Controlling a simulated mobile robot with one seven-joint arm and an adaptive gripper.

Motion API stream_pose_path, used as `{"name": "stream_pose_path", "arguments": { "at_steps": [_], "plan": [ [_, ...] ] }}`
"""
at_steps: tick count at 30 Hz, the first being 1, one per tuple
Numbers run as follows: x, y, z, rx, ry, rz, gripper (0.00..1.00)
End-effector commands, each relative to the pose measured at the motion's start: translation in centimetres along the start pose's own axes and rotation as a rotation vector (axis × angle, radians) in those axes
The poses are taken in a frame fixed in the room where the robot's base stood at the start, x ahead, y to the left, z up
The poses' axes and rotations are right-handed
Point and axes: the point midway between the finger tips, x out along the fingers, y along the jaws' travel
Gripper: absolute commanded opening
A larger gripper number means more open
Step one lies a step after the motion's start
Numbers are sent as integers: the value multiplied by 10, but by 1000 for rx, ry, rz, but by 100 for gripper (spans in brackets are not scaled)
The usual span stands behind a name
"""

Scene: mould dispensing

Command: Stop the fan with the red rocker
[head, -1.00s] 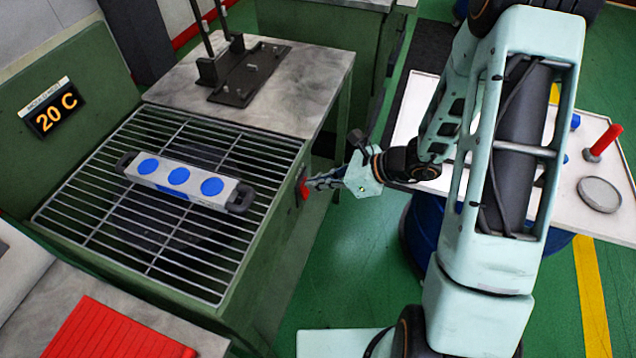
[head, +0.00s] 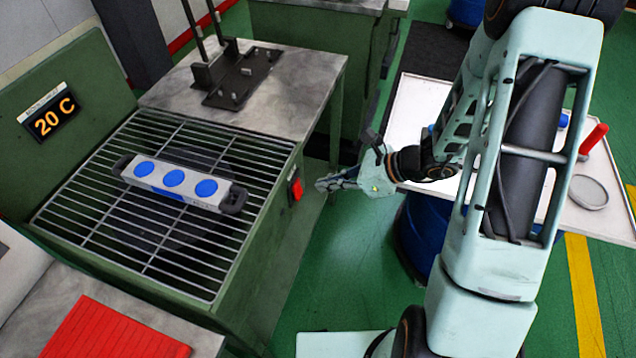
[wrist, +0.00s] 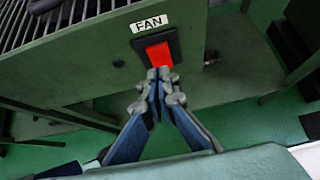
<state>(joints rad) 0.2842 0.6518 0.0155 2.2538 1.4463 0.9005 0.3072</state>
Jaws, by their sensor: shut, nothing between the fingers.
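The red rocker (head: 296,188) sits in a black frame on the right side of the green cooling bench. In the wrist view the rocker (wrist: 159,55) is below a white FAN label (wrist: 149,23). My gripper (head: 320,184) is shut and empty, just right of the rocker, with a gap between them in the head view. In the wrist view my closed fingertips (wrist: 159,75) point at the rocker's lower edge. The fan itself is only dimly visible under the grille (head: 245,172). I cannot tell whether it turns.
A grey mould with blue round caps (head: 174,178) lies on the grille. A display (head: 52,117) reads 20 C. A white table (head: 418,97) with a red-handled tool (head: 593,138) stands at the right. Green floor (head: 335,250) is open between bench and arm.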

Motion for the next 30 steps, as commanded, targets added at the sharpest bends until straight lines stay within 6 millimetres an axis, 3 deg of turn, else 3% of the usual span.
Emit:
{"name": "stream_pose_path", "arguments": {
  "at_steps": [1,6,12,30],
  "plan": [
    [-18,-3,7,-4,0,-10,0],
    [-54,-2,16,-5,0,-9,0],
    [-81,-1,22,-3,0,-6,0],
    [-89,0,23,-2,0,-3,0]
  ]
}}
